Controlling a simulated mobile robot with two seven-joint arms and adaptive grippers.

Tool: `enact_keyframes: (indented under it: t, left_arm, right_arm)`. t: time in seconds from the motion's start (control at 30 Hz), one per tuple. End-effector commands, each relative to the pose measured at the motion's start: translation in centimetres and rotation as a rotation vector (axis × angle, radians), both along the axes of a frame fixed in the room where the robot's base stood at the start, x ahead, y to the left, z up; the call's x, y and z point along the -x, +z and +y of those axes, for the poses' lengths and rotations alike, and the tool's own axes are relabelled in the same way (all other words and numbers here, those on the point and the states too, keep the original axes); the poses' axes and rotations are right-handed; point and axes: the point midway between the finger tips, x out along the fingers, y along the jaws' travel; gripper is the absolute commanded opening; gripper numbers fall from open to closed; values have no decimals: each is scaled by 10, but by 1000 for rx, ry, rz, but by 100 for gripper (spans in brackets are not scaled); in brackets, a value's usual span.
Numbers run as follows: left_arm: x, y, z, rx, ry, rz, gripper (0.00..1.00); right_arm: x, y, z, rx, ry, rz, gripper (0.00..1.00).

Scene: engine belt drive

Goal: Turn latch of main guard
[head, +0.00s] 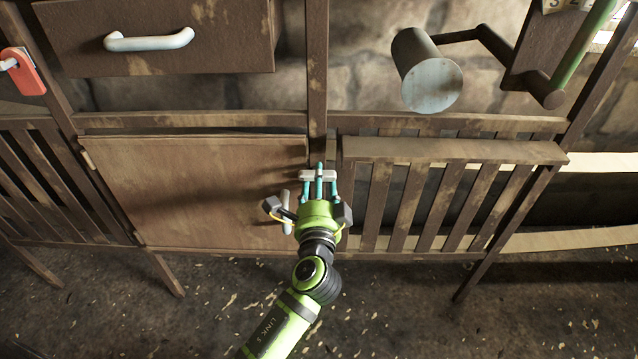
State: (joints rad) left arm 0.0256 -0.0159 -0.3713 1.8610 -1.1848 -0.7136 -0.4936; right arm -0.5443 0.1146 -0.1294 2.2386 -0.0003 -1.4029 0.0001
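A small pale bar (310,174), which looks like the latch, lies level on the dark post between a plain wooden door (190,190) and a slatted guard panel (450,155). Which of these panels is the main guard I cannot tell. My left gripper (319,182), green with teal fingers, reaches up from below with its fingertips at the bar. The middle finger crosses in front of the bar, and the outer fingers are near its two ends. The fingers partly hide the bar, so whether they grip it is unclear. My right gripper is out of view.
A pale upright handle (286,212) is on the door, close to the left of my gripper. Above are a drawer with a white handle (150,40), a grey cylinder on a crank (430,80) and a red tag (22,72). The floor below is open.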

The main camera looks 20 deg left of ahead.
Motion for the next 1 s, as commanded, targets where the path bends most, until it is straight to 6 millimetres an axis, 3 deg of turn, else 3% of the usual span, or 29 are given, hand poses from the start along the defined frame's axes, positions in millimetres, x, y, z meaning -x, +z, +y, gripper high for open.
enact_keyframes:
  t: [0.27, 0.7, 1.0]
  left_arm:
    - [12, -1, -4, 1, -1, 2, 50]
    - [95, -1, -27, 1, 0, 4, 50]
    - [116, 0, -33, 0, 0, 0, 50]
  right_arm:
    - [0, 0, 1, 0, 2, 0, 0]
    - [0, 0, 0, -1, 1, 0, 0]
    - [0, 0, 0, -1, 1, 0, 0]
